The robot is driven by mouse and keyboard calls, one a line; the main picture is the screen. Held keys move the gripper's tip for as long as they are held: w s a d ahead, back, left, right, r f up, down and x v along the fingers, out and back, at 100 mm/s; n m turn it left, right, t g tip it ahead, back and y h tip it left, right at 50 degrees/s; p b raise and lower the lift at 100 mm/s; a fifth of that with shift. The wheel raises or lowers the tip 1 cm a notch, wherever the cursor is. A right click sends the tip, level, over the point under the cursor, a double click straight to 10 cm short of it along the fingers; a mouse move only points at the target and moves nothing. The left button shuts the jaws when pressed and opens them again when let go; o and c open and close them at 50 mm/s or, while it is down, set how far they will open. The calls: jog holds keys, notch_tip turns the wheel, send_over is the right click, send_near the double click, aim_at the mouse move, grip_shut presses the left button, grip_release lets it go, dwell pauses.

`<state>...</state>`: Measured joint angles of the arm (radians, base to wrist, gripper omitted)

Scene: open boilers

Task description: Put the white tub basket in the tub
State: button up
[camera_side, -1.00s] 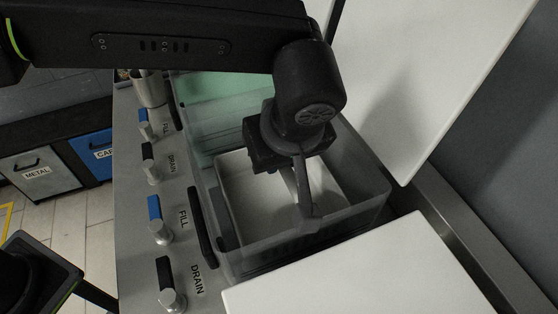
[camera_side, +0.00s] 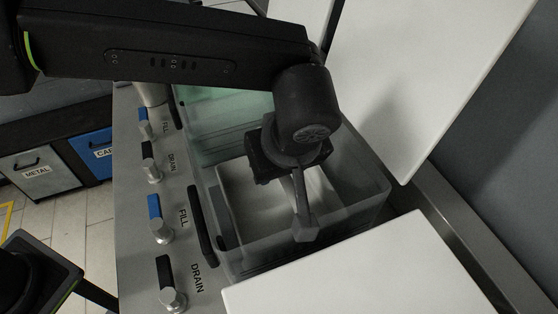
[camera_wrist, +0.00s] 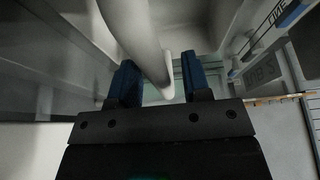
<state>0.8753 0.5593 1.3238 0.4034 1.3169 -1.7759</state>
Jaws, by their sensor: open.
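A pale, translucent box-shaped basket (camera_side: 355,203) sits at the front opening of the counter. The white inner surface (camera_side: 243,192) shows through it; I cannot tell where basket ends and tub begins, or how deeply it is seated. My gripper (camera_side: 296,190) points down over its middle. A grey bar (camera_side: 304,222) shows below the gripper, near the front wall. In the wrist view, my gripper's blue fingers (camera_wrist: 159,84) are apart, and a pale curved bar (camera_wrist: 138,38), seemingly the handle, runs between them. Contact with the fingers is not clear.
A greenish translucent container (camera_side: 225,112) stands behind. A white lid panel (camera_side: 425,80) stands raised at the right, and another white panel (camera_side: 380,268) covers the front. Fill and drain knobs (camera_side: 160,230) line the left counter strip.

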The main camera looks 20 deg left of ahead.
jog(key=v, duration=1.2)
jog(key=shift+r, duration=0.15)
jog(key=w+a+r+m+h, duration=0.1)
jog(key=a+r+m, duration=0.1)
jog(key=a, duration=0.8)
jog(key=a+r+m+h, duration=0.1)
jog(key=a+r+m, duration=0.1)
jog(key=a, duration=0.8)
jog(key=s+a+f+m+t, duration=0.1)
jog(key=s+a+f+m, duration=0.1)
jog(key=s+a+f, duration=0.2)
jog(key=s+a+f+m+t+h, duration=0.1)
jog(key=s+a+f+m, duration=0.2)
jog(key=a, duration=0.8)
jog(key=s+f, duration=0.2)
jog(key=s, duration=0.1)
jog(key=shift+s, duration=0.35)
